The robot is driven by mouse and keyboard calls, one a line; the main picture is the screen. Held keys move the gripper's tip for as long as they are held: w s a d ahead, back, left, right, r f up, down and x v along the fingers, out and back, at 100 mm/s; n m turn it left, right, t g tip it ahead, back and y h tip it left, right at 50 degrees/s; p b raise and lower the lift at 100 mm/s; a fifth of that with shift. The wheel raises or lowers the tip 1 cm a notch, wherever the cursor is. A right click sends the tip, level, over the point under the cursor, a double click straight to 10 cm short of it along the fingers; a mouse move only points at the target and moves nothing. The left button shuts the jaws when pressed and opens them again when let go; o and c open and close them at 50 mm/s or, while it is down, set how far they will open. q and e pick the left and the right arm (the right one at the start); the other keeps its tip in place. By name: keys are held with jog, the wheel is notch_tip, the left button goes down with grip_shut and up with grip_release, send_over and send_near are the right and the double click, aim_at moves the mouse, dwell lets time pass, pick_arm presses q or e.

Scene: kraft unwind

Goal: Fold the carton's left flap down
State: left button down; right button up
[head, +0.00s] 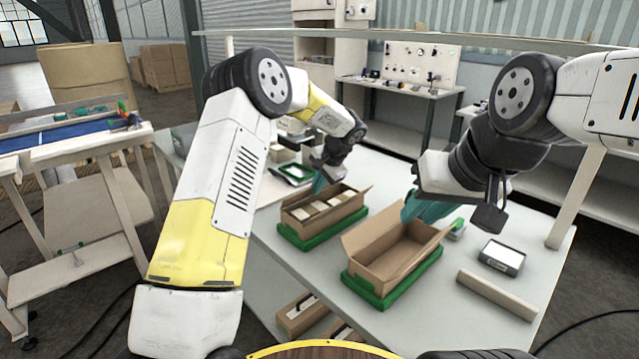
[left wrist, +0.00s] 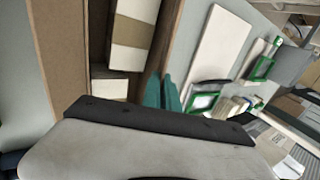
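A brown open carton (head: 300,228) with pale boxes inside sits on a green tray (head: 318,240), left of a second open carton (head: 392,268), which looks empty, on another green tray (head: 372,294). Flaps stand up or lean outward at the carton ends.
A dark-sided box with a white top (head: 501,256) and a long beige bar (head: 497,295) lie on the table at right. A green-framed item (head: 297,173) is behind the first carton. Cartons (head: 303,312) stand on the shelf below.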

dwell(0.8)
pick_arm(q)
jog(key=shift+s+d+f+t+y, duration=0.15)
jog(key=shift+s+d+t+y, duration=0.15)
jog(key=shift+t+y, duration=0.2)
jog(key=shift+s+f+t+y, duration=0.1)
jog(key=shift+f+t+y, duration=0.05)
jog(key=shift+t+y, duration=0.35)
jog(key=c, duration=1.6)
grip_release()
jog(key=shift+c, duration=0.2)
jog(key=v, duration=0.7)
jog(key=shift+d+r, duration=0.25)
jog(key=shift+r, duration=0.05)
